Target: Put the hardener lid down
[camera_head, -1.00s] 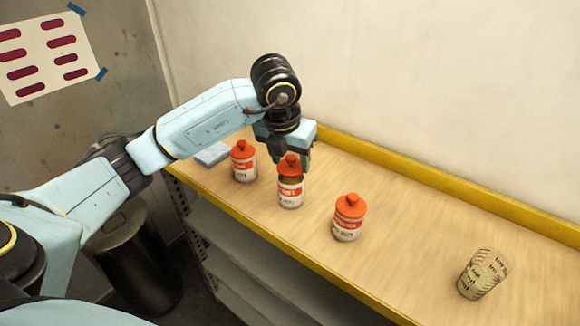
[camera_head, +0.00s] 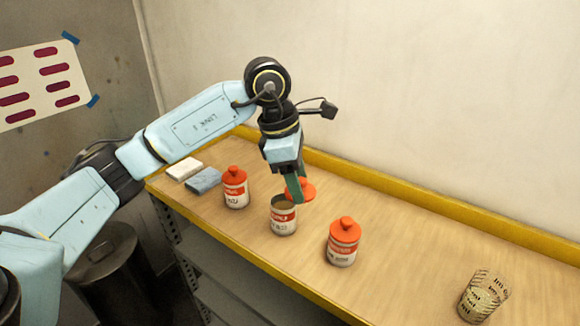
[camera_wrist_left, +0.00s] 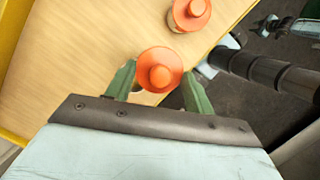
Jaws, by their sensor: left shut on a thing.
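The hardener lid (camera_head: 306,190), orange with a knob, is in my left gripper (camera_head: 297,190). The green fingers of the gripper (camera_wrist_left: 160,82) close on both sides of the lid (camera_wrist_left: 160,70) in the left wrist view. In the head view, the lid is just behind and right of an open can (camera_head: 284,217) with a white and orange label. The lid is off this can, and the can stands upright on the bench. I cannot tell how high the lid is above the bench. My right gripper is not in view.
Two cans with orange lids stand on the bench (camera_head: 410,245), one on the left (camera_head: 235,188) and one on the right (camera_head: 343,242). A patterned cup (camera_head: 484,296) is at far right. White (camera_head: 184,168) and blue (camera_head: 203,180) blocks lie at left. The bench's right side is mostly clear.

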